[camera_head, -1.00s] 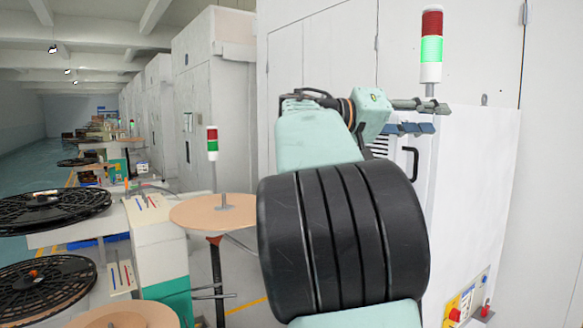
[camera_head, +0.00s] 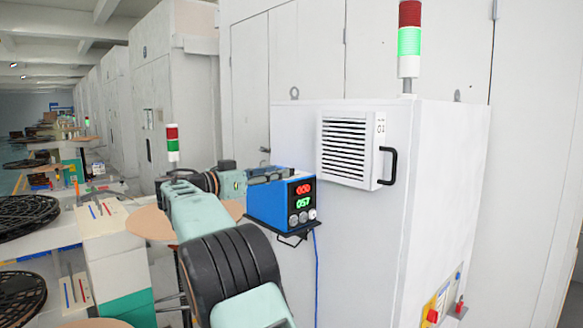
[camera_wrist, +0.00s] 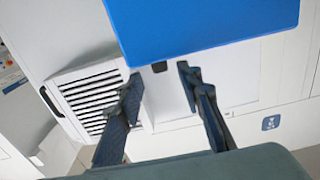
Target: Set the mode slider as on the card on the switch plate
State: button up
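My gripper (camera_head: 272,172) is at the centre left of the head view, close to a blue box. In the wrist view my gripper (camera_wrist: 159,74) has its two dark fingers apart, with nothing held between them. A panel with a yellow part and red knobs (camera_head: 437,304) is low on the right side of the white cabinet in the head view, well apart from my gripper. I cannot make out a mode slider or a card on it; the panel is small and seen at a slant.
The blue box (camera_head: 268,203) with red and green digits stands on a black bracket beside my gripper; its blue face (camera_wrist: 205,22) fills the top of the wrist view. The white cabinet (camera_head: 355,240) has a louvred vent (camera_head: 347,145) and a black handle (camera_head: 388,166). Reel tables stand at left.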

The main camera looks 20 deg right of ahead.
aim_at(290, 168)
jog(key=p+x, duration=0.1)
jog(key=x, duration=0.5)
jog(key=shift+c, duration=0.5)
grip_shut()
